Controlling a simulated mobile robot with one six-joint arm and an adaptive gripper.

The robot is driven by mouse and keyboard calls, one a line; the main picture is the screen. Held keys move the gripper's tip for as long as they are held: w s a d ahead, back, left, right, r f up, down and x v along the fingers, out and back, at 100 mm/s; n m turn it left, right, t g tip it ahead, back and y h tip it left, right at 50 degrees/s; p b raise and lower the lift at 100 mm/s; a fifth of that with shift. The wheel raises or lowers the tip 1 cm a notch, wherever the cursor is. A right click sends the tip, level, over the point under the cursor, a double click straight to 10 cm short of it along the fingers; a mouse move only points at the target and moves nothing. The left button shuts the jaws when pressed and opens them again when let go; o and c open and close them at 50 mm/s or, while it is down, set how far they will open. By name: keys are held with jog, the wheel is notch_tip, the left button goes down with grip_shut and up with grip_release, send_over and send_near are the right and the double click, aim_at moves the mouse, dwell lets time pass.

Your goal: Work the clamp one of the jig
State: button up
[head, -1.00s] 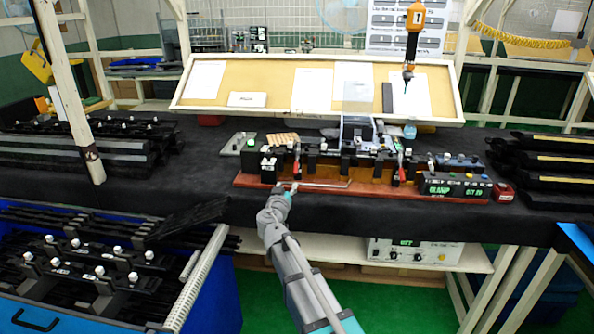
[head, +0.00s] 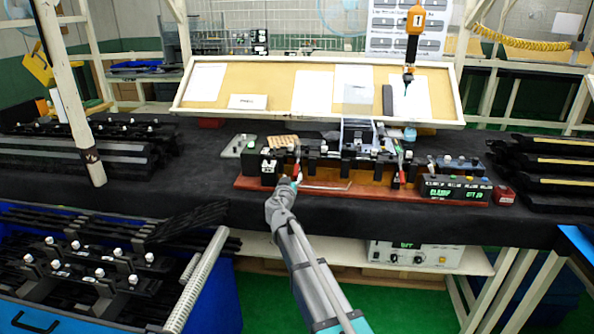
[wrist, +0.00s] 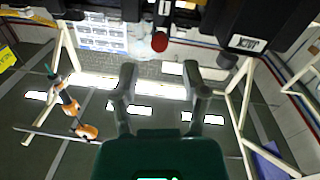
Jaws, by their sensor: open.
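The jig (head: 345,186) is a reddish-brown board with a row of black blocks on the bench. Two red-handled clamps show on it, a left one (head: 297,167) and a right one (head: 401,171); I cannot read which is numbered one. My gripper (head: 291,181) is at the jig's front left edge, just below the left clamp. In the wrist view my gripper (wrist: 160,72) has its two fingers well apart with nothing between them. A round red tip (wrist: 159,42), seemingly of a clamp handle, shows just beyond the gap between the fingertips. I cannot tell any contact.
A display box (head: 455,189) with green digits sits at the jig's right end, beside a small red box (head: 503,194). An orange driver (head: 414,40) hangs above. Black trim parts (head: 90,150) lie left. A blue bin (head: 215,300) stands front left.

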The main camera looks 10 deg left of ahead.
aim_at(296, 172)
jog(key=shift+w+d, duration=0.15)
jog(key=shift+w, duration=1.6)
jog(key=shift+w+d, duration=0.15)
jog(key=shift+w, duration=1.55)
grip_shut()
jog(key=shift+d, duration=0.15)
